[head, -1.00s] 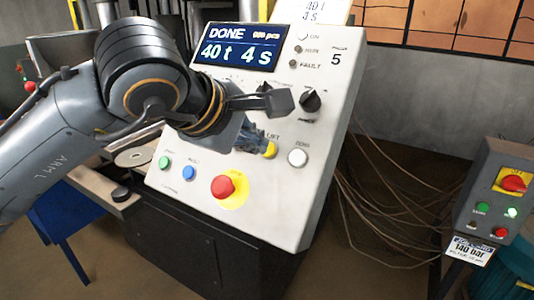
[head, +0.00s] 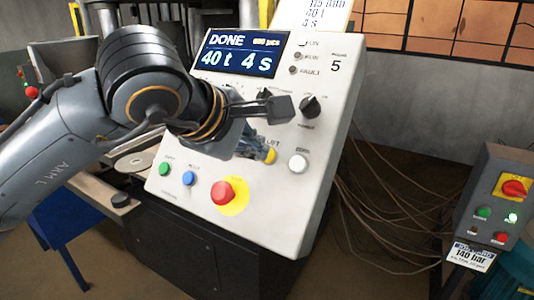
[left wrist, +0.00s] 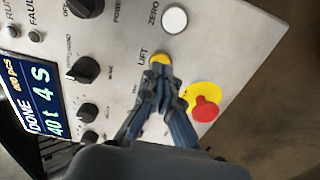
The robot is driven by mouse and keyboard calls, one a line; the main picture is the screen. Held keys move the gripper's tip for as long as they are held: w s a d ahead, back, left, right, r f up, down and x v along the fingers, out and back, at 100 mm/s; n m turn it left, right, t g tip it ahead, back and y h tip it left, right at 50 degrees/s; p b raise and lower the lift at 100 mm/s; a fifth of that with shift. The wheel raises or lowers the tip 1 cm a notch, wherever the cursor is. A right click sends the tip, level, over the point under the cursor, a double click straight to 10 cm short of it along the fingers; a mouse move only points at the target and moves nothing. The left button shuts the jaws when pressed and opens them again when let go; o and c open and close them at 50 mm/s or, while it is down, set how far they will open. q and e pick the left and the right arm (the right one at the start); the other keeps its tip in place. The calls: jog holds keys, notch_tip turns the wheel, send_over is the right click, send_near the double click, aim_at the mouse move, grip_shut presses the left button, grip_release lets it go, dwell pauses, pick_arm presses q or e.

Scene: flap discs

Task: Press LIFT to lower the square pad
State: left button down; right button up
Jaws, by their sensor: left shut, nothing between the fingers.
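The yellow LIFT button (head: 271,156) is on the sloped white control panel (head: 290,215). It also shows in the left wrist view (left wrist: 160,58), just beyond the fingertips. My left gripper (head: 265,153) is shut and empty, its blue-grey fingertips at the near edge of the button. In the left wrist view the closed fingertips (left wrist: 161,70) overlap the button's lower edge; I cannot tell whether they touch or press it. The display (head: 240,52) reads DONE, 40 t, 4 s. I cannot make out the square pad. My right gripper is not in view.
A red stop button (head: 222,191) on a yellow plate, a white ZERO button (head: 298,163), and green (head: 164,169) and blue (head: 188,178) buttons are nearby. Black knobs (head: 310,106) are above. A grey switch box (head: 498,195) stands at right, with loose cables (head: 375,215) between.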

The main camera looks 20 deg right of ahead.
pick_arm(q)
jog(key=shift+b+x, duration=0.4)
jog(key=shift+x, duration=0.55)
dwell(0.6)
jog(key=shift+d+f+b, duration=0.1)
jog(key=shift+f+b, duration=0.05)
jog(key=shift+b, duration=0.2)
dwell(0.3)
dwell(0.4)
jog(key=v, duration=0.8)
dwell(0.3)
dwell(0.4)
